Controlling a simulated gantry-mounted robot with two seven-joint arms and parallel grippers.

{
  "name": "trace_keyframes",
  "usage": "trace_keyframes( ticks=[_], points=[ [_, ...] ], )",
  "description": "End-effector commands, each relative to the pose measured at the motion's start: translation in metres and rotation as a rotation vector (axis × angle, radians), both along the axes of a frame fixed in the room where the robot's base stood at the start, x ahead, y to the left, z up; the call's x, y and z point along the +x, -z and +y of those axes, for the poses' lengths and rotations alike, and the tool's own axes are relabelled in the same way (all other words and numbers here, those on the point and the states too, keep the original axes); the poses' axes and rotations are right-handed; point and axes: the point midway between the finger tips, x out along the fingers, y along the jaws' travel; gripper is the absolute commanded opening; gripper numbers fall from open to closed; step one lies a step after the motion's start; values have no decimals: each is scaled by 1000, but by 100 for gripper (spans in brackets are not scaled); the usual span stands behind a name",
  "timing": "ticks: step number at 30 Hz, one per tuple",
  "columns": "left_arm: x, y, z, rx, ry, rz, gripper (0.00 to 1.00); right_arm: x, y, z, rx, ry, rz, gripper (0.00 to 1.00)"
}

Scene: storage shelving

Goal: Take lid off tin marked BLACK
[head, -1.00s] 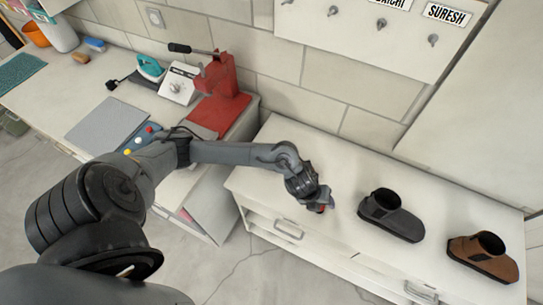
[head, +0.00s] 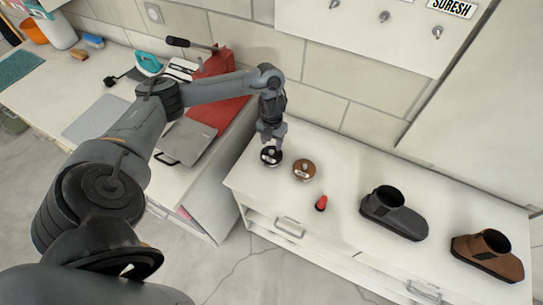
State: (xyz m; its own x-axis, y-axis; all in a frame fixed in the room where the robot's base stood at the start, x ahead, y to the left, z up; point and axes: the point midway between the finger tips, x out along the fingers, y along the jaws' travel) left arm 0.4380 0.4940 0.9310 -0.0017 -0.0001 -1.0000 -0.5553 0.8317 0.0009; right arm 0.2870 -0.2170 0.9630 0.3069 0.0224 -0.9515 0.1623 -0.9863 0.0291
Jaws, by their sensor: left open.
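Two small round tins stand near the left end of the white cabinet top. The dark one (head: 271,156) has a black top with a light mark on it; the writing is too small to read. The brown one (head: 304,169) is just to its right. My left gripper (head: 271,141) points down directly above the dark tin, its fingers open at or just over the lid. I cannot tell whether the fingers touch it. The lid appears to be on the tin. My right gripper is not in view.
A small red-and-black object (head: 321,203) lies right of the tins. A grey boot (head: 394,213) and a brown boot (head: 487,255) stand further right. A red press (head: 215,90) is on the left bench. The cabinet top behind the boots is clear.

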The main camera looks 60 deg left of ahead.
Motion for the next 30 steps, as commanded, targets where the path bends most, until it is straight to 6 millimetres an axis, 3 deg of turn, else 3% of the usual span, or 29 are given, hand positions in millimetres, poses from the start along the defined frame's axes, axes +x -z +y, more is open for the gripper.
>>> trace_keyframes(
  ticks=[8, 18, 26, 30],
  points=[
    [-1, 15, 1, -1, -2, 2, 51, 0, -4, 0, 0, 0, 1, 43],
    [0, 54, 3, -1, -1, -1, 51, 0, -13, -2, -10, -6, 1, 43],
    [0, 57, 4, 0, 0, -2, 51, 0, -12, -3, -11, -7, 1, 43],
    [0, 57, 4, 0, 0, -2, 34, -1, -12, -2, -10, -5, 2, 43]
  ],
)
